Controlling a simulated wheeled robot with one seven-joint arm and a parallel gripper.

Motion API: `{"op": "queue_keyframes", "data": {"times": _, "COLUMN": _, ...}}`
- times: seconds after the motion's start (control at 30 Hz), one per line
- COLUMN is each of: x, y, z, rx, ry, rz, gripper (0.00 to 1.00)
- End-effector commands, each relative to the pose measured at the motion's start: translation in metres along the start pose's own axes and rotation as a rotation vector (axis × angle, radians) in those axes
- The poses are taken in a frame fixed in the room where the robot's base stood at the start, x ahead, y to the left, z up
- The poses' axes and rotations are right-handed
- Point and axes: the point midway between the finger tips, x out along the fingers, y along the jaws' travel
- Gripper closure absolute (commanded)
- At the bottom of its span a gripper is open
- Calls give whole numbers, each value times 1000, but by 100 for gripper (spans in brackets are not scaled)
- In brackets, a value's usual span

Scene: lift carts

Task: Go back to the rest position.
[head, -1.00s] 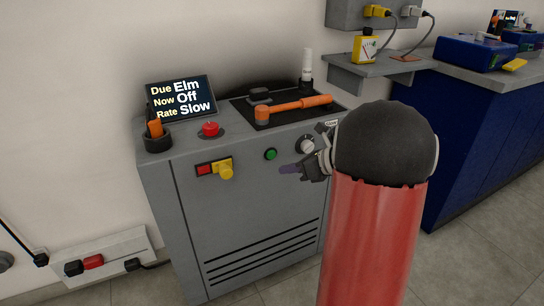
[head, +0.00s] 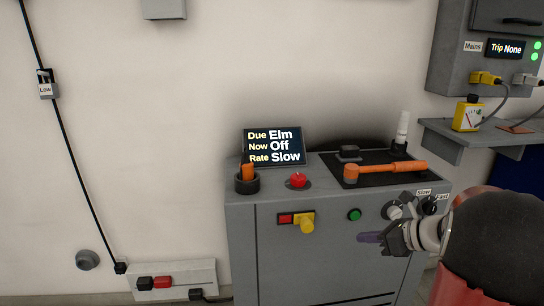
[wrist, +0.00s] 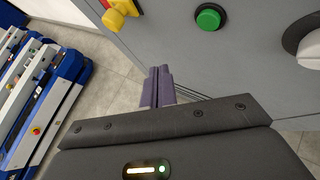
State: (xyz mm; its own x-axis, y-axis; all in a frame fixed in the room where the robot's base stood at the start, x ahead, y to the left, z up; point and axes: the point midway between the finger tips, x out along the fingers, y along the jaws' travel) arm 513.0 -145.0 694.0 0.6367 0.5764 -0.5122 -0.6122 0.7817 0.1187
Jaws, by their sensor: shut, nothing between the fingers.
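My gripper (head: 372,238) is in front of the grey cabinet (head: 290,270), a little below the green button (head: 354,214). Its purple fingers are together and empty, as the wrist view (wrist: 158,86) also shows. In the wrist view the green button (wrist: 208,18) is ahead of the fingertips and to their right, with a gap between. The dial marked Slow and Fast (head: 393,210) is just above my wrist in the head view. My black and red arm covers the lower right.
On the cabinet are a display (head: 272,147) reading Due Elm, Now Off, Rate Slow, a red button (head: 298,180) and an orange-handled tool (head: 385,170). A yellow knob (head: 306,222) sticks out of its front. Blue and grey carts (wrist: 40,95) stand on the floor. A grey shelf (head: 480,135) is at right.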

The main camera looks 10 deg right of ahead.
Motion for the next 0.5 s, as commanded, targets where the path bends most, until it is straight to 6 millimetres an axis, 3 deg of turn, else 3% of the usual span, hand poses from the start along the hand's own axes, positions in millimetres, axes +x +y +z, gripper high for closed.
{"op": "queue_keyframes", "data": {"times": 0.13, "x": 2, "y": 78, "z": 14, "rx": -401, "ry": 132, "rz": 107, "gripper": 100}}
{"op": "queue_keyframes", "data": {"times": 0.3, "x": -11, "y": 169, "z": 3, "rx": -1031, "ry": 312, "rz": 266, "gripper": 100}}
{"op": "queue_keyframes", "data": {"times": 0.5, "x": -44, "y": 235, "z": -26, "rx": -1787, "ry": 503, "rz": 452, "gripper": 100}}
